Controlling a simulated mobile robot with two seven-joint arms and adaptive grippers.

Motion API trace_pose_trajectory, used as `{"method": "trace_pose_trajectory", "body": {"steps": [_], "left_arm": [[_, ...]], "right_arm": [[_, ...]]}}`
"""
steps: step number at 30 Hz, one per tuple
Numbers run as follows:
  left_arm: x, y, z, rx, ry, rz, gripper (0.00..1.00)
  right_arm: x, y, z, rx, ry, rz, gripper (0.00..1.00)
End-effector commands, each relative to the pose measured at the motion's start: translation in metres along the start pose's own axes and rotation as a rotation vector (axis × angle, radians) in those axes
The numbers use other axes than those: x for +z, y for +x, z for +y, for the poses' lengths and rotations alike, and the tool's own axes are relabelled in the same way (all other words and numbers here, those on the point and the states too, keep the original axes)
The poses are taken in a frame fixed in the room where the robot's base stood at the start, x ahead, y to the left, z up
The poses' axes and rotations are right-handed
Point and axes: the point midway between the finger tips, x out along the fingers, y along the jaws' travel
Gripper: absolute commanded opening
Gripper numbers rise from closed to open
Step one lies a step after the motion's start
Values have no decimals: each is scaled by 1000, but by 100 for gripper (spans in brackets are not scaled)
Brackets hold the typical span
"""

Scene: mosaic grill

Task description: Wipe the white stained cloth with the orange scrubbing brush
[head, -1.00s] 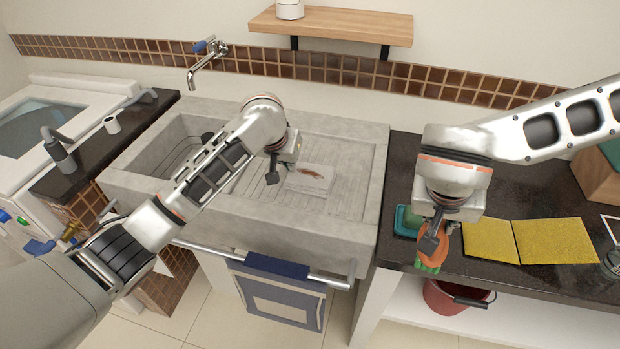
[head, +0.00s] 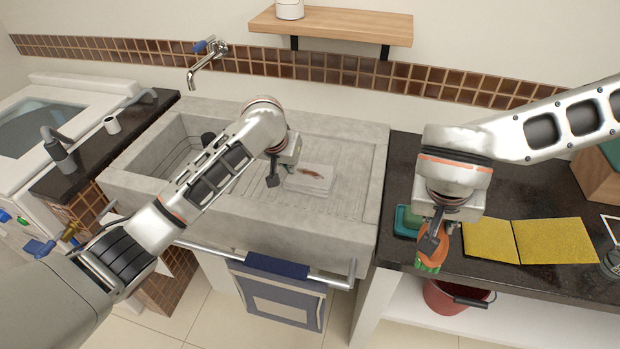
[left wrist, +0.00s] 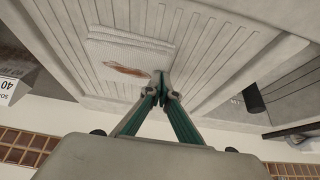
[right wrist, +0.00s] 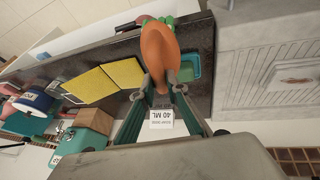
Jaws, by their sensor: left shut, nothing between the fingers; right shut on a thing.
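The white cloth (head: 309,179) with a reddish-brown stain lies flat on the ribbed part of the stone sink. It also shows in the left wrist view (left wrist: 113,52). My left gripper (head: 272,180) is shut and empty, just left of the cloth; its closed tips (left wrist: 161,77) are by the cloth's edge in the left wrist view. The orange scrubbing brush (head: 442,243) with green bristles is in my right gripper (head: 434,236), which is shut on it at the front of the dark counter. The brush also shows in the right wrist view (right wrist: 160,52).
Two yellow sponge cloths (head: 553,240) lie right of the brush, and a teal dish (head: 406,220) lies left of it. The sink's raised rim (head: 372,200) stands between cloth and counter. A red bucket (head: 452,298) is below the counter.

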Motion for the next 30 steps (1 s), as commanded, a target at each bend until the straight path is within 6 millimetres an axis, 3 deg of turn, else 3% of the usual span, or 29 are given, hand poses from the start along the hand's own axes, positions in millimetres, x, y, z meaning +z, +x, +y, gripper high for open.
{"method": "trace_pose_trajectory", "body": {"steps": [21,30], "left_arm": [[-25,-45,0,2,0,1,0],[-27,-49,0,1,0,1,0]], "right_arm": [[0,0,0,0,0,0,0],[0,0,0,0,0,0,0]]}}
